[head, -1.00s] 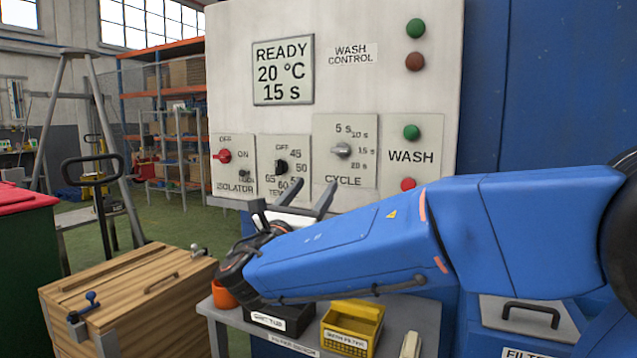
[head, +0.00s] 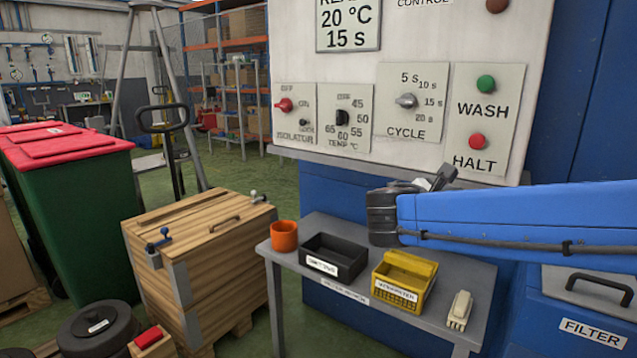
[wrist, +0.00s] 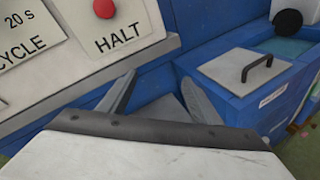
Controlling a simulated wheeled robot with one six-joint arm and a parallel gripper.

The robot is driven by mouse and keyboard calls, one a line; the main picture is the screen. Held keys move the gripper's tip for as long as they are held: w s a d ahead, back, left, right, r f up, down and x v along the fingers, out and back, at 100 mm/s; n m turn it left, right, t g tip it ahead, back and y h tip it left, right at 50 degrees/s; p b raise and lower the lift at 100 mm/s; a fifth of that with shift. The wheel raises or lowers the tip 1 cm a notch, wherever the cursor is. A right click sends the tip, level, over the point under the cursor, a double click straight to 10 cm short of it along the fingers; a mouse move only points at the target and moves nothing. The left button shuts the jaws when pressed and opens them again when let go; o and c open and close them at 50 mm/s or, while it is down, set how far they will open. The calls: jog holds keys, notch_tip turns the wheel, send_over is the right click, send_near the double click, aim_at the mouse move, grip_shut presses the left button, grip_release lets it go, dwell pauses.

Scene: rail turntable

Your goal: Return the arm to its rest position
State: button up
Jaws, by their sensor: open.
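My blue arm comes in from the right in the head view, above the small grey table. My gripper (head: 436,180) is at its end, in front of the lower edge of the wash control panel (head: 385,75) and apart from the things on the table. In the wrist view, my gripper (wrist: 155,95) shows two grey fingers spread apart with nothing between them. The red HALT button (head: 477,141) is above the gripper in the head view.
The grey table (head: 340,300) carries an orange cup (head: 284,236), a black bin (head: 333,257), a yellow basket (head: 404,280) and a pale block (head: 459,310). A wooden crate (head: 205,250) stands left. The filter lid (wrist: 245,70) with its handle is to the right.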

jog(key=s+d+f+m+g+y, duration=0.3)
jog(key=s+f+m, duration=0.2)
jog(key=s+f, duration=0.2)
jog(key=s+d+f+m+g+y, duration=0.25)
jog(key=s+f+m, duration=0.25)
jog(key=s+f, duration=0.25)
jog(key=s+a+f+m+t+y, duration=0.1)
jog(key=s+a+f+m+y, duration=0.5)
jog(key=s+a+m+y, duration=0.1)
jog(key=s+a+m, duration=0.1)
jog(key=m, duration=0.1)
jog(key=shift+s+a+m, duration=0.15)
jog(key=shift+a+m, duration=0.2)
jog(key=shift+m, duration=0.05)
jog(key=shift+c, duration=0.6)
